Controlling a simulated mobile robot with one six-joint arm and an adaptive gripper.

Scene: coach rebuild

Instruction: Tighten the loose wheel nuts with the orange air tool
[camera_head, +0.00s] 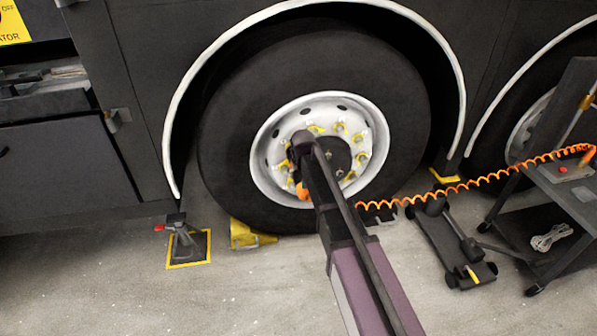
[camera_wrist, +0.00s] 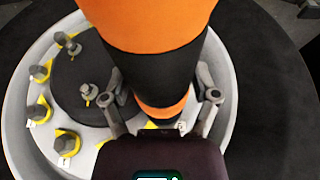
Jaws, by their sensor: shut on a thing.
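The coach wheel (camera_head: 272,128) has a white rim with a ring of nuts bearing yellow pointers. In the wrist view, several grey nuts (camera_wrist: 66,143) with yellow pointers and small white tags show at the left of the rim (camera_wrist: 50,62). My gripper (camera_wrist: 163,100) is shut on the orange air tool (camera_wrist: 150,22), which has a black middle band and fills the top centre. In the head view a bit of the orange tool (camera_head: 302,191) shows beside my arm at the lower rim. The tool's working end and any nut under it are hidden.
An orange coiled hose (camera_head: 470,184) runs right to a dark cart (camera_head: 566,185). A trolley jack (camera_head: 450,245) lies on the floor at right. A yellow chock (camera_head: 245,235) sits by the tyre, and a stand (camera_head: 183,240) is left of it. Front floor is clear.

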